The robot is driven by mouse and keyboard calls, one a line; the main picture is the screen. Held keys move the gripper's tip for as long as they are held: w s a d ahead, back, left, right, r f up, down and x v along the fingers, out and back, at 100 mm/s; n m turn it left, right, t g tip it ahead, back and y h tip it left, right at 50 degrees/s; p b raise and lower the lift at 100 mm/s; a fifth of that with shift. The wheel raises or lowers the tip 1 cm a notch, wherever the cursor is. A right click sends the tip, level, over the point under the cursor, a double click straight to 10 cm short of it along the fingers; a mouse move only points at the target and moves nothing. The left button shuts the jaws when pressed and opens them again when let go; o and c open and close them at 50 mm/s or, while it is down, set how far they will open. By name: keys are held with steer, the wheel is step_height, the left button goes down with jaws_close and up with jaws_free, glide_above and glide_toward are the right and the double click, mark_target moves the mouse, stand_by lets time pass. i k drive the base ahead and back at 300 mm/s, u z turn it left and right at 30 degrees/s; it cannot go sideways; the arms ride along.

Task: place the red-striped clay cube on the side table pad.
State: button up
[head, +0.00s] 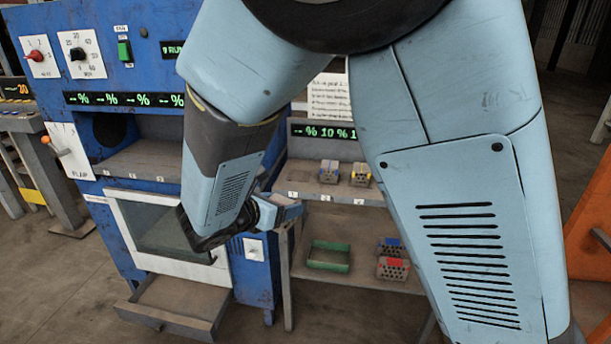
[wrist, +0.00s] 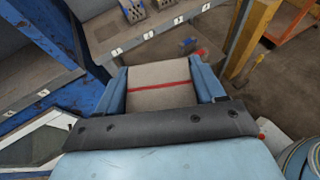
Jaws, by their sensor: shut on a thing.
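The clay cube (wrist: 160,84), pale with a red stripe across it, sits between the two blue fingers of my gripper (wrist: 161,80) in the wrist view. My gripper is shut on it. In the head view my gripper (head: 287,212) is in front of the side table (head: 315,192), near its left end, and I cannot make out the cube there. The side table's top has numbered labels along its front edge; it also shows at the top of the wrist view (wrist: 165,27).
Holed bricks with grey (head: 329,171) and yellow (head: 360,173) marks stand on the table top. A blue machine (head: 140,90) with a glass-fronted door (head: 165,228) and an open drawer (head: 172,305) stands left.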

mark_target(299, 176)
steer(key=i, duration=1.35)
steer(key=z, duration=0.1)
